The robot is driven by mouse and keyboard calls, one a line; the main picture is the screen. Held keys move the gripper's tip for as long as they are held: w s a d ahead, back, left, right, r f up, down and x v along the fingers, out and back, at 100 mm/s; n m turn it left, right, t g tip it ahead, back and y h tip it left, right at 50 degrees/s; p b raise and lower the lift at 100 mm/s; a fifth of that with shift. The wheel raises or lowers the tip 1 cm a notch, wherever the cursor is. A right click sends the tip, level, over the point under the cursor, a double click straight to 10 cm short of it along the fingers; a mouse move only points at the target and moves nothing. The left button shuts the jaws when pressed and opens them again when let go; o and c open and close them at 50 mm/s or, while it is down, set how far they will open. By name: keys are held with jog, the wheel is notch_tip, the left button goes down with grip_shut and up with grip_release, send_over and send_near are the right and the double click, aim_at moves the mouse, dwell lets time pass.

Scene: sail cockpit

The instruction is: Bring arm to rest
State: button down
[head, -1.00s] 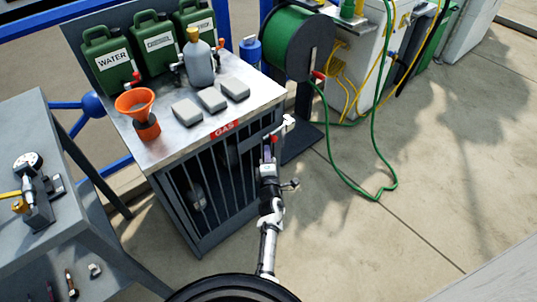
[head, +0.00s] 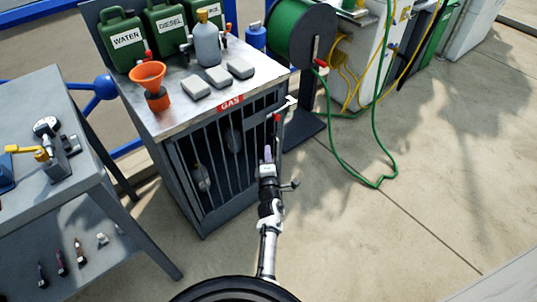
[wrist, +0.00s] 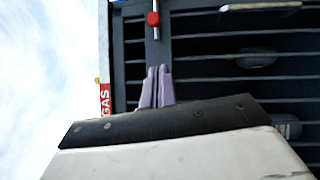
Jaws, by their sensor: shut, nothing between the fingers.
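My arm reaches forward from the bottom centre of the head view. My gripper (head: 268,153) is in front of the right side of the barred gas cabinet (head: 214,160). In the wrist view my gripper (wrist: 157,72) shows two purple fingers pressed side by side, shut and empty. The fingers point at the cabinet's bars, near a metal latch rod with a red knob (wrist: 153,19). In the head view a gap shows between the fingers and the latch (head: 277,116).
On the cabinet top stand green jerrycans (head: 124,38), a grey bottle (head: 207,42), an orange funnel (head: 148,76) and grey blocks (head: 217,77). A grey workbench (head: 90,150) is at left. A green hose (head: 352,175) lies right. The floor (head: 350,240) is clear at lower right.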

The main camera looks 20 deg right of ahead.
jog(key=shift+s+a, duration=0.15)
jog(key=shift+s, duration=0.4)
jog(key=shift+f, duration=0.1)
